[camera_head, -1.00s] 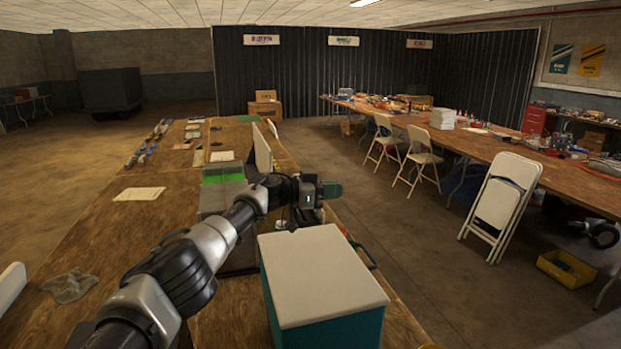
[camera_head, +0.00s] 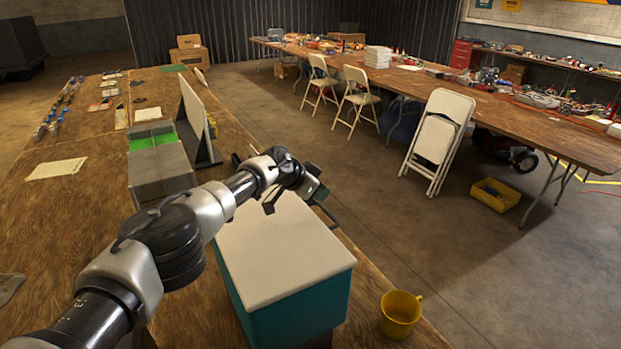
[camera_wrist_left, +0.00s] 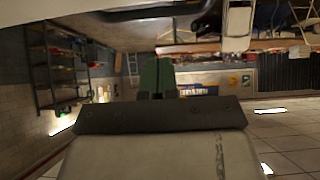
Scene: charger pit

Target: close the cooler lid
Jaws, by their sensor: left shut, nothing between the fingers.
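The cooler has a teal body (camera_head: 296,318) and a white lid (camera_head: 282,255). It stands on the wooden table in the head view. The lid lies flat over the body, and I see no gap along the near sides. My left arm reaches across the lid's far left edge. My left gripper (camera_head: 314,188) is shut and empty near the far edge; I cannot tell whether it touches the lid. Part of that edge is hidden by the arm. The gripper's green tip also shows in the left wrist view (camera_wrist_left: 157,76). My right gripper is not in view.
A yellow mug (camera_head: 400,313) stands just right of the cooler. A grey box with a green strip (camera_head: 160,172) and an upright white board (camera_head: 193,105) stand beyond it. Open floor lies right of the table, with a folded chair (camera_head: 438,140) and yellow bin (camera_head: 494,195).

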